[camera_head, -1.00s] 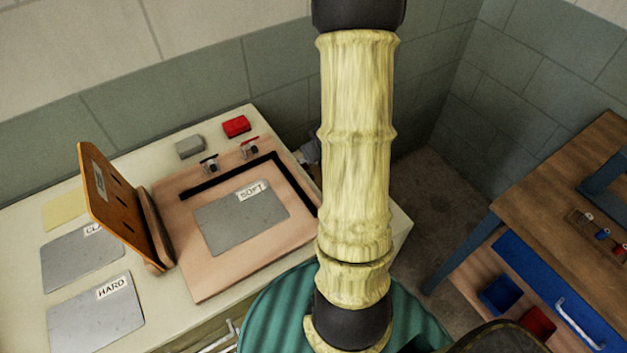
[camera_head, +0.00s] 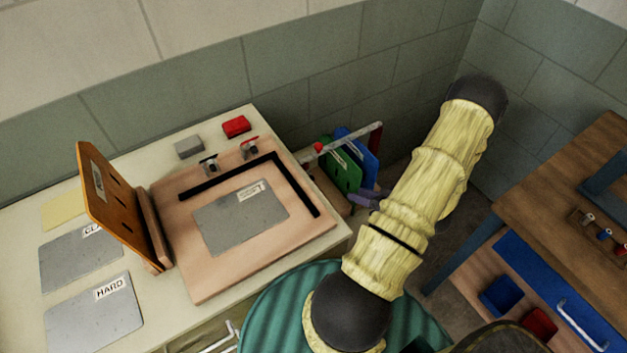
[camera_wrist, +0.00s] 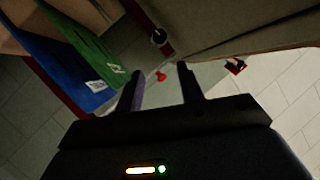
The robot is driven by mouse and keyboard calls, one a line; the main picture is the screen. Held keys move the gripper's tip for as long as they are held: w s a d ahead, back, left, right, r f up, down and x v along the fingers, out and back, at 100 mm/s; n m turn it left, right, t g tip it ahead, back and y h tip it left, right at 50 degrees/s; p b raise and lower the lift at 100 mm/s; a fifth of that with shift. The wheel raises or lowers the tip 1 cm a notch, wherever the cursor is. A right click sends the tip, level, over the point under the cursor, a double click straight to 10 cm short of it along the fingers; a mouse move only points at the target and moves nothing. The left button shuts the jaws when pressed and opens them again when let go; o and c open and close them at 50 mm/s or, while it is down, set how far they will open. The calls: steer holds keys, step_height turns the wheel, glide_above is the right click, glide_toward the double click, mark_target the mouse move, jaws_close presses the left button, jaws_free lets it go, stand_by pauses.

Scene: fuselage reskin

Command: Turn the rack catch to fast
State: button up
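The rack (camera_head: 358,140) stands in the gap right of the bench, with a green panel (camera_head: 343,172) and a blue panel (camera_head: 362,152) in it. A small red knob (camera_head: 318,147), likely the rack catch, sits at the left end of its pale bar. In the wrist view the red knob (camera_wrist: 161,77) appears between my fingers, seemingly beyond them and not gripped. My gripper (camera_wrist: 160,69) is open and empty. In the head view its fingers (camera_head: 362,200) show partly, beside the rack. The catch's setting is too small to read.
The bench (camera_head: 225,325) on the left carries a hinged orange board (camera_head: 118,205), grey sheets, a red block (camera_head: 236,126) and a grey block (camera_head: 189,146). A wooden table (camera_head: 560,190) with bins stands at the right. Walls close off the back.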

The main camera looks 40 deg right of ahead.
steer(key=p+x, duration=0.2)
steer(key=x, duration=1.5)
steer(key=shift+w+p, duration=0.25)
steer(key=shift+p, duration=0.1)
steer(key=c, duration=0.7)
